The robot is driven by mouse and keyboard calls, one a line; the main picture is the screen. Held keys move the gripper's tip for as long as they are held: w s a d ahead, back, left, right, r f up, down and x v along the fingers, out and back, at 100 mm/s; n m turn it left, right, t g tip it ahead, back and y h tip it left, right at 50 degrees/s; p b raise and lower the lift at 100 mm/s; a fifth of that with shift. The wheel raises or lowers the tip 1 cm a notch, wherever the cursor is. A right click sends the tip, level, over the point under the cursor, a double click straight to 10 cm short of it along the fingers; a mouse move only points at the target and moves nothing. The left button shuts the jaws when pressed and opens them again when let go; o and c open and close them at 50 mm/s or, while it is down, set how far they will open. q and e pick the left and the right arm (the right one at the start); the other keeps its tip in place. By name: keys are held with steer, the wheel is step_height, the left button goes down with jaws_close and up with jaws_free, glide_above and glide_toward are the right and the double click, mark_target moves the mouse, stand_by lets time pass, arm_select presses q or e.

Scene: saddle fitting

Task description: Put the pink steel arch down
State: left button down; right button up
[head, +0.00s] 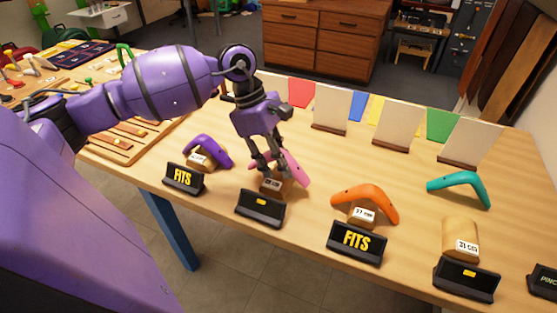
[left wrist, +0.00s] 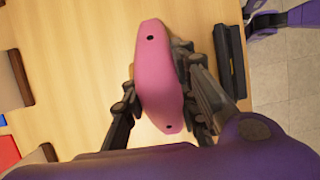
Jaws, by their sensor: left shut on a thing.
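The pink steel arch (head: 297,171) is in the head view, at the wooden block (head: 272,187) behind a black sign with a small yellow mark (head: 259,210). My left gripper (head: 268,165) reaches down from above and is shut on the arch. In the left wrist view the pink arch (left wrist: 158,70) lies between the two dark fingers of my left gripper (left wrist: 162,105), with a dark hole near each end. I cannot tell whether the arch touches the block, as the fingers hide part of it. My right gripper is not in view.
A purple arch (head: 208,150) sits left on a block behind a FITS sign (head: 184,179). An orange arch (head: 365,200) sits right behind another FITS sign (head: 356,242). A teal arch (head: 461,186) lies beyond a bare cylinder block (head: 460,238). Upright pale panels (head: 332,108) stand behind.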

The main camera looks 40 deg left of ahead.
arm_select(q)
steer(key=shift+f+b, duration=0.4)
steer(key=shift+f, duration=0.2)
steer(key=c, duration=1.4)
jaws_free()
steer(key=shift+r, duration=0.2)
steer(key=v, duration=1.2)
steer(key=shift+r+p, duration=0.3)
steer(key=shift+r, duration=0.15)
